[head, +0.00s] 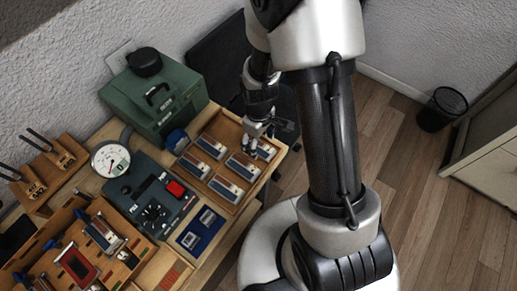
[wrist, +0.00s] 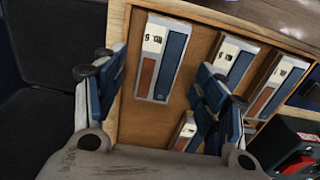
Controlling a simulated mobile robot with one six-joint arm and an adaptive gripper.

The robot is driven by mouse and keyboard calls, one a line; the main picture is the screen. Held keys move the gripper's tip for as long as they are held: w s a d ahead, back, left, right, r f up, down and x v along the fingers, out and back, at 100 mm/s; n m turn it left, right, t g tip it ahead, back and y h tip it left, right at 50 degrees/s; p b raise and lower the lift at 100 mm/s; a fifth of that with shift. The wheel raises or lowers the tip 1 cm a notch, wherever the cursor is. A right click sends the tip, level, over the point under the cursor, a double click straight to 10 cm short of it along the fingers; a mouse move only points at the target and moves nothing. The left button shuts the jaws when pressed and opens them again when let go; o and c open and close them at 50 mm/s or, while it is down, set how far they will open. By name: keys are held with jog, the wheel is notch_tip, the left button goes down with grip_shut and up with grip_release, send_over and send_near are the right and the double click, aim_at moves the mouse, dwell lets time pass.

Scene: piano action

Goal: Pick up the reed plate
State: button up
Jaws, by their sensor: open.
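Several flat blocks, each with a blue strip, a brown strip and a white numbered label, lie in a wooden tray (head: 218,204). I take these for the reed plates, but cannot tell for sure. My gripper (head: 258,142) is over the tray's far right end, pointing down. In the wrist view my gripper (wrist: 157,88) is open and empty, its fingers spread wide. One reed plate (wrist: 162,58) lies between the fingers' lines, towards the top of the picture. The right finger partly hides other blocks. Whether the fingers touch anything is not clear.
The tray's wooden rim (wrist: 119,20) runs close to my left finger. A green case (head: 155,100), a round gauge (head: 110,159), a dark control box with a red part (head: 150,205) and a blue tray (head: 187,239) stand nearby. Floor is free right of the table.

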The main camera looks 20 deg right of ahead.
aim_at(258, 148)
notch_tip(258, 148, down, 3)
jog(key=shift+r, duration=0.2)
jog(key=shift+c, duration=0.6)
jog(key=c, duration=1.1)
